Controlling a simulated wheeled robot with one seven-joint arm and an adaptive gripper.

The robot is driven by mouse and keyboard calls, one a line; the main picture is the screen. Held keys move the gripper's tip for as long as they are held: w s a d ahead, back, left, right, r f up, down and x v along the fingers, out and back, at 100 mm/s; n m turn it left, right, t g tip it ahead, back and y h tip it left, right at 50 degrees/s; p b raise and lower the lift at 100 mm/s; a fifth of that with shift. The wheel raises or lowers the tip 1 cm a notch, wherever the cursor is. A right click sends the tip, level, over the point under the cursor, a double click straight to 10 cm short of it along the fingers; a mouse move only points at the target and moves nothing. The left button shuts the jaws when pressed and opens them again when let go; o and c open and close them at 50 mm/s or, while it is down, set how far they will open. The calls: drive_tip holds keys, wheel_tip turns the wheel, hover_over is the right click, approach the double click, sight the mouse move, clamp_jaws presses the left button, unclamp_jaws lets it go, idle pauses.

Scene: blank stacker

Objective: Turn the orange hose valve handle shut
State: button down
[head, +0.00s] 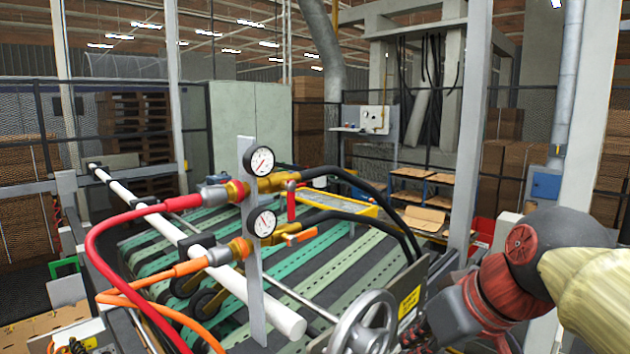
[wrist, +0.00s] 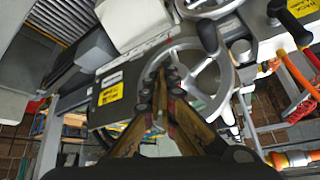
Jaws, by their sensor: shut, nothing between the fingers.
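The orange hose valve handle (head: 300,236) sits on the lower brass valve in the head view, to the right of the lower gauge (head: 262,222). It points sideways, roughly along the pipe. The orange hose (head: 135,282) runs into this valve from the left. My gripper (wrist: 164,75) is shut and empty in the wrist view, its fingertips in front of a grey handwheel (wrist: 200,75). My fingers cannot be made out in the head view; my arm comes in from the right, apart from the handle. Orange parts (wrist: 285,65) show at the wrist view's right edge; which are the handle is unclear.
A red valve handle (head: 291,202) stands upright on the upper valve, with a red hose (head: 105,225). A grey post (head: 250,290) carries the gauges. The handwheel (head: 362,325) and black hoses (head: 385,205) lie between my arm and the valves. Green conveyor belts (head: 335,255) run behind.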

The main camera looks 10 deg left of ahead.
drive_tip(key=w+a+r+n+y+p, duration=0.1)
drive_tip(key=w+a+r+n+p, duration=0.1)
drive_tip(key=r, duration=0.7)
drive_tip(key=w+a+r+n+y+p, duration=0.1)
drive_tip(key=w+a+r+p, duration=0.3)
drive_tip(key=r, duration=0.5)
drive_tip(key=w+a+r+n+y+p, duration=0.1)
drive_tip(key=w+a+r+n+p, duration=0.2)
drive_tip(key=r, duration=0.6)
drive_tip(key=shift+w+a+y+p, duration=0.4)
drive_tip(key=shift+w+a+p, duration=0.2)
drive_tip(key=shift+a, duration=0.5)
drive_tip(key=shift+f, duration=0.15)
drive_tip(key=p, duration=0.2)
hover_over(302, 237)
drive_tip(key=w+d, duration=0.2)
wheel_tip(302, 237, down, 10)
drive_tip(key=shift+s+f, duration=0.1)
drive_tip(key=shift+f, duration=0.4)
drive_tip(key=shift+d+g, duration=0.1)
drive_tip(key=shift+g, duration=0.2)
drive_tip(key=shift+d+f, duration=0.1)
drive_tip(key=shift+f, duration=0.05)
drive_tip(key=shift+w+d+f+m+g+y, duration=0.1)
drive_tip(key=shift+w+f+m+g+y, duration=0.25)
drive_tip(key=shift+g+y, duration=0.2)
